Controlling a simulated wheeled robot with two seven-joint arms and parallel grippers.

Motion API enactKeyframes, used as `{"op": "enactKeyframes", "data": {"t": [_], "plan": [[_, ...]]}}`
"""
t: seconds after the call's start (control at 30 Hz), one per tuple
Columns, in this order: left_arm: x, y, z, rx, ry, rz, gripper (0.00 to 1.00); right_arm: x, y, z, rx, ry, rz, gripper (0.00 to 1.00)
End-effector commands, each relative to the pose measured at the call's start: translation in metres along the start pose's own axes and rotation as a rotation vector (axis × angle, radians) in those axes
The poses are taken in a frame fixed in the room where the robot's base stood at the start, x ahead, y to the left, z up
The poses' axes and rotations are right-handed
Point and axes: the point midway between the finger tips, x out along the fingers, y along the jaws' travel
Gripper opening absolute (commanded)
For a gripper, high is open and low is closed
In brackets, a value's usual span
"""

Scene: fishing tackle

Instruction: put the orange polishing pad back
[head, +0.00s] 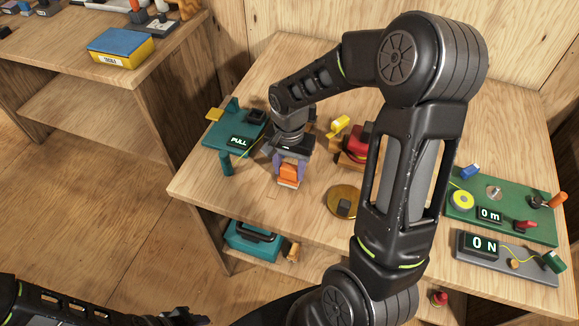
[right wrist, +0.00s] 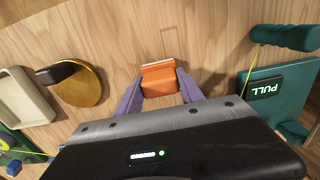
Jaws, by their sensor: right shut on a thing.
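The orange polishing pad (head: 288,174) is a small orange block with a pale layer at its far end; it also shows in the right wrist view (right wrist: 158,80). My right gripper (head: 290,168) is shut on it, with a purple finger on each side. It points down over the wooden table (head: 215,184); I cannot tell whether the pad touches the tabletop. A thin rectangular outline (head: 271,193) is on the table just beside the pad, and it shows past the pad in the right wrist view (right wrist: 169,40). My left gripper (head: 188,319) is partly visible at the bottom edge, its jaws unclear.
A teal stand with a PULL display (head: 239,141) is left of my right gripper. A round brass plate (head: 343,214) and a red reel-like thing (head: 355,147) are to its right. A green board (head: 510,226) and a 0 N gauge (head: 485,244) lie far right. Table around the outline is clear.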

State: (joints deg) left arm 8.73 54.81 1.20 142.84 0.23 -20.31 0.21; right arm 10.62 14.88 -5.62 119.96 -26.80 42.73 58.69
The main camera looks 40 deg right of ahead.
Motion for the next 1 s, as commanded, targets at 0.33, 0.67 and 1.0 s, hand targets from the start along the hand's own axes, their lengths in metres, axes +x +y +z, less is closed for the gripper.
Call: {"op": "enactKeyframes", "data": {"t": [0.33,0.67,1.0], "plan": [[0.003,-0.001,0.000,0.001,0.001,0.001,0.36,0.003,0.000,0.000,0.000,0.000,0.000,0.53],[0.003,-0.001,0.000,0.001,0.001,0.001,0.36,0.003,0.000,0.000,0.000,0.000,0.000,0.67],[0.001,-0.001,0.000,0.000,0.000,0.000,0.36,-0.016,-0.001,-0.001,0.002,0.003,-0.003,0.67]]}}
